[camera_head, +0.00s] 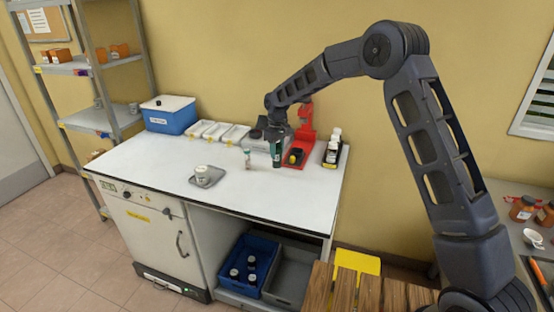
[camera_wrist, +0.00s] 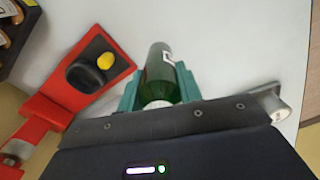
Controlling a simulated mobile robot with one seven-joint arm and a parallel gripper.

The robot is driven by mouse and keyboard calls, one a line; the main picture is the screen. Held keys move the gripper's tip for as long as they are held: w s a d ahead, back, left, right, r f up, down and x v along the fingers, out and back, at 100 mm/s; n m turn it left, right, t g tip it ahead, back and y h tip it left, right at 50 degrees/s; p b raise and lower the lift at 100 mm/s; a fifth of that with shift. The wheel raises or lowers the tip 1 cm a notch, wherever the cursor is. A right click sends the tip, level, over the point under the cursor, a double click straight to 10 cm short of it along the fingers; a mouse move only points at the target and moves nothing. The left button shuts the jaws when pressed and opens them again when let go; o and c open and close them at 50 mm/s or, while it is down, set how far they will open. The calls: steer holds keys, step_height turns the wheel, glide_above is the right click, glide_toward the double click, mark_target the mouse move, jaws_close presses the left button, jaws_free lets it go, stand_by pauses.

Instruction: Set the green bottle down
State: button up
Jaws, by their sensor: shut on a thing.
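The green bottle (camera_wrist: 160,62) has a white label and sits between the two teal fingers of my gripper (camera_wrist: 159,88) in the wrist view. The fingers are shut on it. In the head view the bottle (camera_head: 276,161) hangs below my gripper (camera_head: 277,142), over the back right part of the white worktop (camera_head: 270,196). It looks roughly upright there. I cannot tell whether its base touches the worktop.
A red stand (camera_head: 305,145) with a black and yellow part is close to the right of the bottle. A black tray (camera_head: 343,158) of bottles lies beyond it. A small vial (camera_head: 248,160) and a grey tray (camera_head: 212,180) stand left. The front right worktop is clear.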

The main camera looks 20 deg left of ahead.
mark_target(277, 158)
steer(key=shift+f, duration=2.1)
steer(key=shift+f, duration=0.1)
steer(key=o, duration=1.1)
steer(key=shift+c, duration=0.2)
step_height(277, 158, up, 11)
steer(key=shift+f, duration=0.15)
steer(key=shift+r, duration=0.75)
